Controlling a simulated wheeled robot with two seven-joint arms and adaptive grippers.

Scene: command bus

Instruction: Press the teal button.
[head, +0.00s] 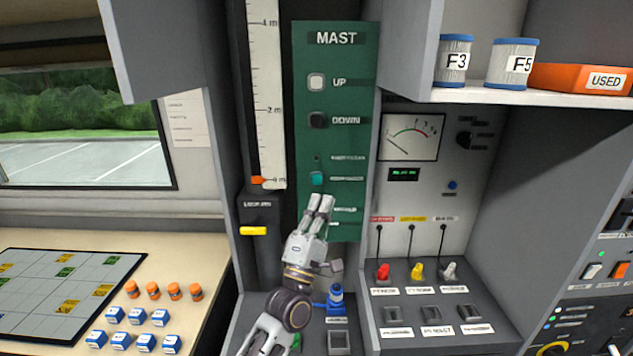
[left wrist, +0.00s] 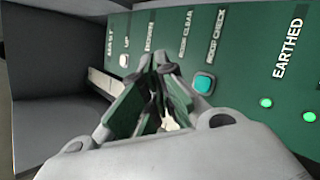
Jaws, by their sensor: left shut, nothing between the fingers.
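The teal button (head: 317,178) sits on the green MAST panel (head: 350,55), below the white UP button (head: 316,82) and the black DOWN button (head: 318,120). The teal button also shows in the left wrist view (left wrist: 204,83), just to the right of the fingertips. My left gripper (head: 321,199) is shut and empty in front of the panel. In the head view its fingertips are just below the teal button, with a small gap between them in the picture. The gripper hides part of the lower panel. My right gripper is not in view.
A mast scale (head: 266,100) and a yellow lever (head: 252,231) are left of the panel. A meter (head: 411,136), coloured switches (head: 417,271) and a shelf with canisters (head: 512,64) are at right. A blue connector (head: 336,298) is beside my left arm.

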